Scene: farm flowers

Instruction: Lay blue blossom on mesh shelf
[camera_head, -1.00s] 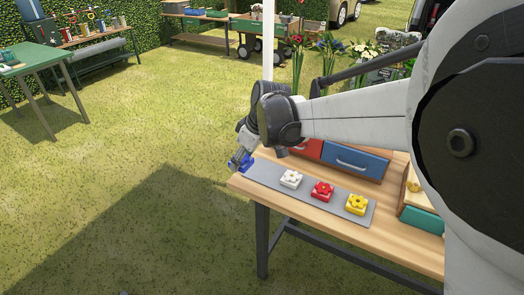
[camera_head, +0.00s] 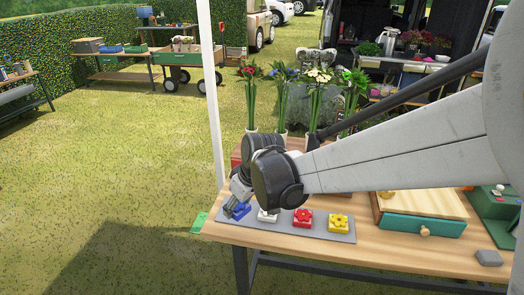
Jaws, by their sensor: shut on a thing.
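My gripper (camera_head: 238,207) points down at the left end of a grey strip (camera_head: 273,221) on the wooden table. It is shut on the blue blossom (camera_head: 236,211), partly hidden by the fingers. I cannot tell whether the blossom touches the strip. White (camera_head: 268,215), red (camera_head: 302,218) and yellow (camera_head: 339,223) blossoms sit on square bases in a row to its right. I cannot make out a mesh shelf for certain.
My arm crosses above the table and hides part of it. Tall potted flowers (camera_head: 315,95) stand behind. A wooden box with a green drawer (camera_head: 424,226) is at right. Shelves (camera_head: 405,92) with plants stand by an open van. A white pole (camera_head: 208,90) rises left of the table.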

